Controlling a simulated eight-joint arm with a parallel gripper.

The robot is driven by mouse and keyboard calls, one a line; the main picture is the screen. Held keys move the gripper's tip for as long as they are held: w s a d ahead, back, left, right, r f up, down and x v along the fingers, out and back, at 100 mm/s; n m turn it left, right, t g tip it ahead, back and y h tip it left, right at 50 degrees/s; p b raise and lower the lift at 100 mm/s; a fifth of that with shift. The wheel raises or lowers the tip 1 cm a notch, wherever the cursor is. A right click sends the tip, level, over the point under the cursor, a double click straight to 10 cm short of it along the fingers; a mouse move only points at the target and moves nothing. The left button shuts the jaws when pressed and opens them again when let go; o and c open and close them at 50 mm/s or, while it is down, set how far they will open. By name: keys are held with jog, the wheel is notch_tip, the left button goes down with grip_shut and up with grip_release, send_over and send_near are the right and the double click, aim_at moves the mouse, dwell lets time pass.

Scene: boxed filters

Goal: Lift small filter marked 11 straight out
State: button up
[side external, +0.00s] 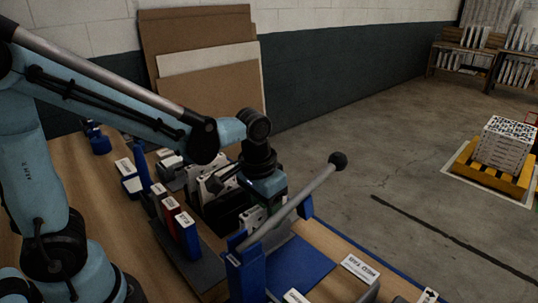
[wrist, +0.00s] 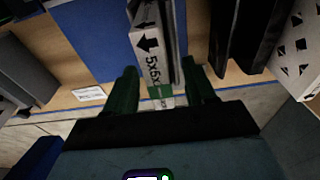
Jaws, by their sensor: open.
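A narrow white boxed filter (wrist: 147,45) with a black arrow and "5x5" print stands between my fingers in the wrist view. I cannot read a mark 11 on it or on any other filter. My gripper (wrist: 162,72) is open, with one dark green finger on each side of this filter; contact cannot be told. In the side view my gripper (side external: 266,190) is low over the work, beside a dark holder (side external: 215,208) with white patterned pieces. The filter at my fingers is mostly hidden there by the gripper and a grey bar.
A blue panel (side external: 300,262) lies in front. Red and blue boxes (side external: 187,233) stand to the left. In the wrist view, black slabs (wrist: 245,35) and a white patterned box (wrist: 297,50) stand right.

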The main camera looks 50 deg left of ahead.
jog(key=r, duration=0.3)
jog(key=s+r, duration=0.1)
jog(key=r, duration=0.7)
jog(key=shift+s, duration=0.25)
jog(key=shift+s+a, duration=0.1)
jog(key=shift+a, duration=0.05)
jog(key=s+a+f+t, duration=0.3)
jog(key=a+f+t, duration=0.1)
jog(key=t, duration=0.1)
jog(key=shift+a+f, duration=0.15)
jog(key=shift+f, duration=0.1)
jog(key=shift+s+a+f+t, duration=0.2)
jog(key=shift+f+t, duration=0.1)
jog(key=shift+t, duration=0.1)
jog(key=shift+c, duration=0.4)
jog(key=shift+r, duration=0.1)
